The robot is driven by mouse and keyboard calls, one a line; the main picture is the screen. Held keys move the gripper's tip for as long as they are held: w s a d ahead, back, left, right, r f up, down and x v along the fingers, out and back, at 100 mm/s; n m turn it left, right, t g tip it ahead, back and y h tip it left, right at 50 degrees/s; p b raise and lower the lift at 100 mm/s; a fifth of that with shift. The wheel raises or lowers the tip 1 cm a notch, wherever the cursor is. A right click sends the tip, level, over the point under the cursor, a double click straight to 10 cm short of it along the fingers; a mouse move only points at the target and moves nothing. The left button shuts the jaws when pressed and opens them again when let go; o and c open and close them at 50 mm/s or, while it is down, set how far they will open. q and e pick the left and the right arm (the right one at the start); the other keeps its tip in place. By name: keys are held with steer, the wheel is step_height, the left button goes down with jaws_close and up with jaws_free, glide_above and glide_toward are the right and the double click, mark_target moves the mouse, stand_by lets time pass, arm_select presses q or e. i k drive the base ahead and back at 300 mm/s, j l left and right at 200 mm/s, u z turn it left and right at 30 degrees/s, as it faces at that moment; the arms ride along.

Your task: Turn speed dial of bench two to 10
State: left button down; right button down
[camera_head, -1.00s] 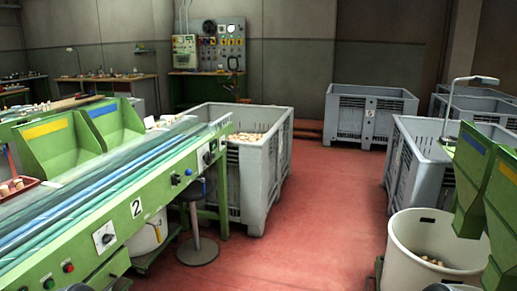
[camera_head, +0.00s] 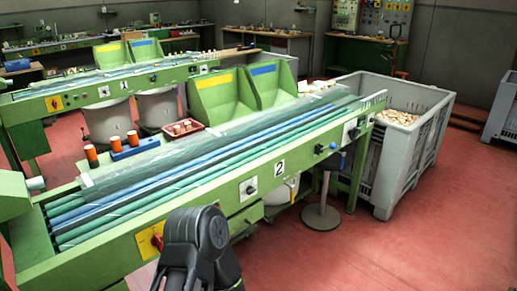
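Bench two is the long green conveyor bench (camera_head: 302,157) with a white plate marked 2 (camera_head: 279,168) on its front side. A white square plate with a dark dial (camera_head: 249,188) sits just left of the number. The dial's pointer and scale are too small to read. Another white plate with a dark knob (camera_head: 354,131) is near the bench's right end. A dark jointed part of my own arm rises at the bottom centre, in front of the bench front. Neither of my grippers shows clearly.
A red and yellow switch (camera_head: 150,240) is left of my arm. A round stool (camera_head: 321,216) stands below the bench's right part. A grey crate of corks (camera_head: 407,150) is beyond that end. Red floor is clear at the lower right. Another green bench (camera_head: 70,97) stands behind.

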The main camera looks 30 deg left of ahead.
mark_target(250, 190)
steer(key=u, duration=1.15)
steer(key=i+l+u, duration=0.1)
steer(key=i+l, duration=0.15)
steer(key=i+l+u, duration=0.1)
steer(key=l, duration=0.3)
steer(key=i+l+u, duration=0.1)
steer(key=i+l, duration=0.2)
steer(key=i+l+u, duration=0.1)
steer(key=l, duration=0.3)
steer(key=i+l, duration=0.25)
steer(key=l, duration=0.15)
steer(key=i+l+u, duration=0.15)
steer(key=l, duration=0.2)
steer(key=i+l+u, duration=0.1)
steer(key=l, duration=0.3)
steer(key=i+l+u, duration=0.1)
steer(key=i+l, duration=0.15)
steer(key=l, duration=0.15)
steer(key=l+u, duration=0.1)
steer(key=l, duration=0.45)
steer(key=k+l+u, duration=0.1)
steer(key=l, duration=0.4)
steer(key=k+l, duration=0.15)
steer(key=l, duration=0.35)
steer(key=k+l+u, duration=0.15)
steer(key=l, duration=0.4)
steer(key=i, duration=0.05)
